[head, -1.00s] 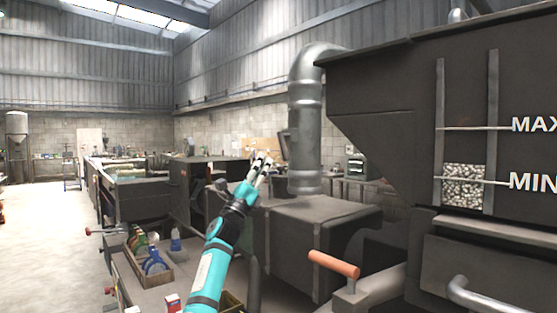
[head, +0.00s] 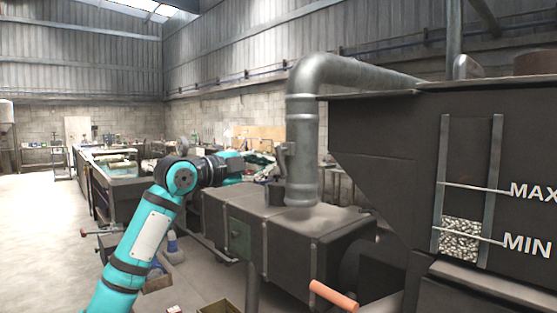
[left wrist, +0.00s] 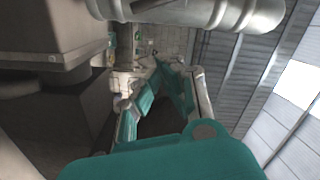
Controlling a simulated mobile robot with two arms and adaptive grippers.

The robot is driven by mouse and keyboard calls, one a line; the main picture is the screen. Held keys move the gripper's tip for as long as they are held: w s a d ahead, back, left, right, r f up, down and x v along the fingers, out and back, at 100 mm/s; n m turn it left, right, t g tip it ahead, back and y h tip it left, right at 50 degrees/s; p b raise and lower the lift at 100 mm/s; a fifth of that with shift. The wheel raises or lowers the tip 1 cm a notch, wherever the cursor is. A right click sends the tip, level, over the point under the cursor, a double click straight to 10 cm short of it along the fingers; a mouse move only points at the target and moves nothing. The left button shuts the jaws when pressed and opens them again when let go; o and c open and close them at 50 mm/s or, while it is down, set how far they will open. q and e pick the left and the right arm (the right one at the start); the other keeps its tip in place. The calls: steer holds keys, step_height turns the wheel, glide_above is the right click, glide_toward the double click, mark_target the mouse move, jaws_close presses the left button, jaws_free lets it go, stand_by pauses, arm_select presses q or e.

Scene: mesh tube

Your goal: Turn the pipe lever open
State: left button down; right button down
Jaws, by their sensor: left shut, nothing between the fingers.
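The orange lever (head: 333,296) shows at the bottom of the head view, cut off by the frame edge, with its base hidden. My left gripper (head: 264,162) is to the upper left of the lever, just left of the upright grey pipe and well apart from the lever. In the left wrist view the left gripper's teal fingers (left wrist: 161,66) come together at the tips, shut and empty. The lever is not seen in that view. My right gripper is in neither view.
The grey metal pipe (head: 302,150) stands close to my left gripper and crosses the top of the left wrist view (left wrist: 200,10). A dark boxy duct (head: 290,230) lies below it. The large dark hopper (head: 385,135) with MAX and MIN marks fills the right.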

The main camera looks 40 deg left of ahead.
mark_target(284, 166)
arm_select(q)
steer(key=w+a+p, duration=0.1)
steer(key=w+p, duration=0.1)
steer(key=w, duration=0.1)
steer(key=w+a+f+p, duration=0.1)
steer(key=w+p, duration=0.2)
steer(key=w, duration=0.1)
steer(key=w+a+p, duration=0.1)
steer(key=w+p, duration=0.1)
steer(key=w, duration=0.2)
steer(key=shift+a+f, duration=0.2)
steer(key=shift+f, duration=0.15)
steer(key=shift+d, duration=0.15)
